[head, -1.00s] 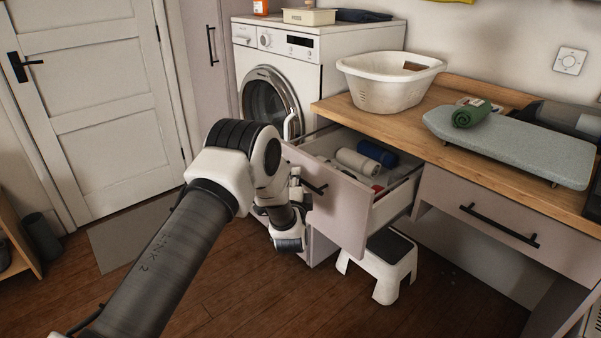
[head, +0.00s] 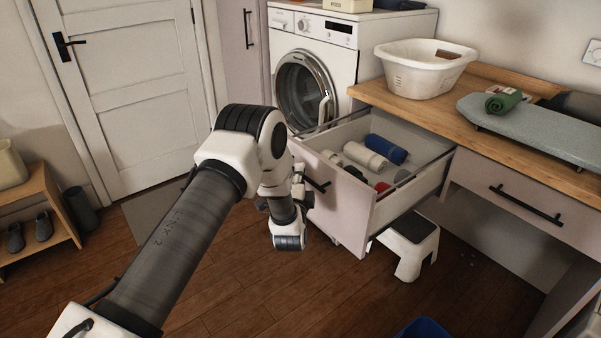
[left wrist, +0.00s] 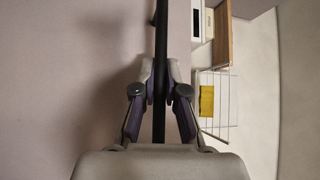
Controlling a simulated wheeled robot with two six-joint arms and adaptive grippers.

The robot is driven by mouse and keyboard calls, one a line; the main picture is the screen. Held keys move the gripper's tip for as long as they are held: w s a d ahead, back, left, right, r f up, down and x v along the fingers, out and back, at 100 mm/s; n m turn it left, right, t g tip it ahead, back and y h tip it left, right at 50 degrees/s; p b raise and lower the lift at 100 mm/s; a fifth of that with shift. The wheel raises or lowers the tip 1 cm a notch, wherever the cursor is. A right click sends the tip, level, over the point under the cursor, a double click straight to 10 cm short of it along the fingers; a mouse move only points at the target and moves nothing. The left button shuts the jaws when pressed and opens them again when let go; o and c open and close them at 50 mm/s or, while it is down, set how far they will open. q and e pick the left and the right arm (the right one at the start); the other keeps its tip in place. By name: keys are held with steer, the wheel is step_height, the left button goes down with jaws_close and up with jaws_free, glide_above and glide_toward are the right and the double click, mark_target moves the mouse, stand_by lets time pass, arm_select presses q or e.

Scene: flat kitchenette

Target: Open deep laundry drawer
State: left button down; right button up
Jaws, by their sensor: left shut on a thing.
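The deep laundry drawer (head: 333,205) is pulled well out from under the wooden counter, in the middle of the head view. Inside it lie a white roll (head: 364,155), a blue roll (head: 387,149) and some red and dark items. My left gripper (left wrist: 160,92) is shut on the dark bar handle (left wrist: 160,50) of the drawer front, as the left wrist view shows. In the head view my left wrist partly hides the handle (head: 318,184) and the fingertips. My right gripper is not in view.
A white step stool (head: 411,246) stands under the drawer's right side. A washing machine (head: 308,70) is behind the drawer. A laundry basket (head: 424,70) and an ironing board (head: 540,128) are on the counter. A second drawer (head: 520,205) is closed. The floor in front is mostly clear.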

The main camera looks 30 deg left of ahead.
arm_select(q)
steer(key=c, duration=1.2)
jaws_free()
steer(key=shift+s, duration=0.1)
steer(key=v, duration=1.2)
